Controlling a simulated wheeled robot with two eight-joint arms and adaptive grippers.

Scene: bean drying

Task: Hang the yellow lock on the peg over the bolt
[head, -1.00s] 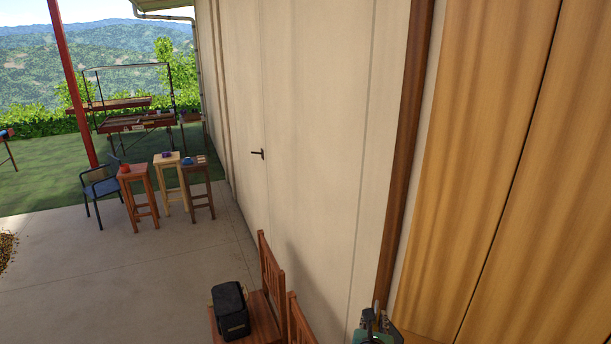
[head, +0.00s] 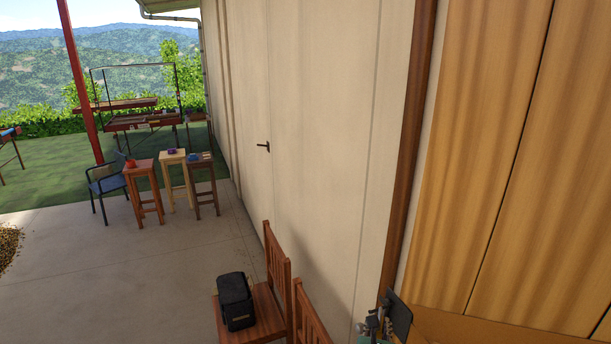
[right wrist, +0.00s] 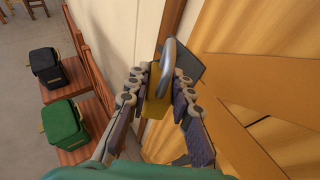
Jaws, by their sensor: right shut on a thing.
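The yellow lock (right wrist: 155,104) is between the fingers of my right gripper (right wrist: 158,88) in the right wrist view, its silver shackle sticking up past the fingertips. The gripper is shut on it. A dark flat plate (right wrist: 189,62) shows just behind and right of the shackle; I cannot tell whether it is part of the gripper or of the door. In the head view my right gripper (head: 372,325) is at the bottom edge, by the wooden door, with the dark plate (head: 400,317) beside it. The peg and bolt cannot be made out. My left gripper is out of view.
The wooden door (head: 480,170) with a diagonal brace (right wrist: 240,120) is at the right, beside a brown post (head: 408,150) and a pale wall (head: 320,120). Wooden chairs (head: 277,257) carry a black bag (head: 235,300) and a green bag (right wrist: 65,125). Open concrete floor lies left.

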